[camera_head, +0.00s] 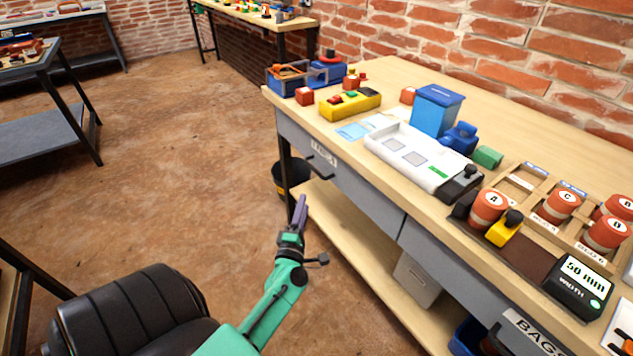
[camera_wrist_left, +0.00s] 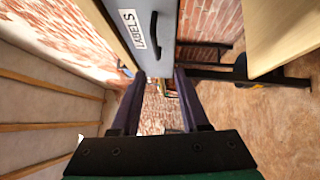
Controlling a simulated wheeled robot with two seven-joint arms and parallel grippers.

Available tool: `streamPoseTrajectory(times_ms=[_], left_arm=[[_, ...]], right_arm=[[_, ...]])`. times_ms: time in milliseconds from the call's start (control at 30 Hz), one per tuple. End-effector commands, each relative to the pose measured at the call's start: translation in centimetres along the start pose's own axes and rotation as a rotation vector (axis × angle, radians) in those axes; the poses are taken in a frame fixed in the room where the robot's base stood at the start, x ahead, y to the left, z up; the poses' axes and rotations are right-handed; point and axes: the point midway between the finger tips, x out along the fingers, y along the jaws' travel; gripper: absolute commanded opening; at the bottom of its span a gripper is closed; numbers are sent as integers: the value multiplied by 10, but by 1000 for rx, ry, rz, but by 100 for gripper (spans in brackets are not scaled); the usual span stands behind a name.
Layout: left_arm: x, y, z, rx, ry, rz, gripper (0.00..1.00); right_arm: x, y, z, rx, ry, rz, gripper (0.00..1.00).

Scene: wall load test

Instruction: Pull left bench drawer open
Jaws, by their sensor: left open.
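The left bench drawer (camera_head: 350,180) is a grey front under the wooden bench top, with a white label and a dark bar handle (camera_head: 320,166). It looks shut, flush with the bench front. In the left wrist view the drawer front (camera_wrist_left: 170,50) reads "LABELS", and its dark handle (camera_wrist_left: 154,32) shows above the gap between the fingers. My left gripper (camera_head: 300,208) is open and empty, below and in front of the handle, apart from it. Its two purple fingers (camera_wrist_left: 159,82) are spread in the wrist view. My right gripper is not in view.
The bench top (camera_head: 390,75) carries a yellow block (camera_head: 350,104), a white tray (camera_head: 415,158), a blue bin (camera_head: 436,112) and several red weights. A lower shelf (camera_head: 330,215) and a black bucket (camera_head: 290,178) are under the bench.

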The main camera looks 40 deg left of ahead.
Motion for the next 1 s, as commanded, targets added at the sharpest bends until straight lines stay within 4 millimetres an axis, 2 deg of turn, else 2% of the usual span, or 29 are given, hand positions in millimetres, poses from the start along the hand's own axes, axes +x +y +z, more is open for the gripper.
streamPoseTrajectory(times_ms=[167, 333, 500, 600, 733, 967, 1000], left_arm=[[27, 10, -1, -22, 9, 17, 45], [72, 9, -1, -20, 7, 16, 45], [116, 8, -1, -18, 6, 15, 45], [134, 7, -1, -18, 5, 13, 45], [145, 8, -1, -17, 5, 11, 45], [146, 8, -1, -16, 5, 10, 45], [146, 8, -1, -16, 5, 10, 33]], right_arm=[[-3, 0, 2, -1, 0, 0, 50], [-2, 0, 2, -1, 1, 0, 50], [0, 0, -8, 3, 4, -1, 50], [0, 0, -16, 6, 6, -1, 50], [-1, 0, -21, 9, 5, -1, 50], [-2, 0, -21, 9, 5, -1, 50], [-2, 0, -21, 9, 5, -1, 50]])
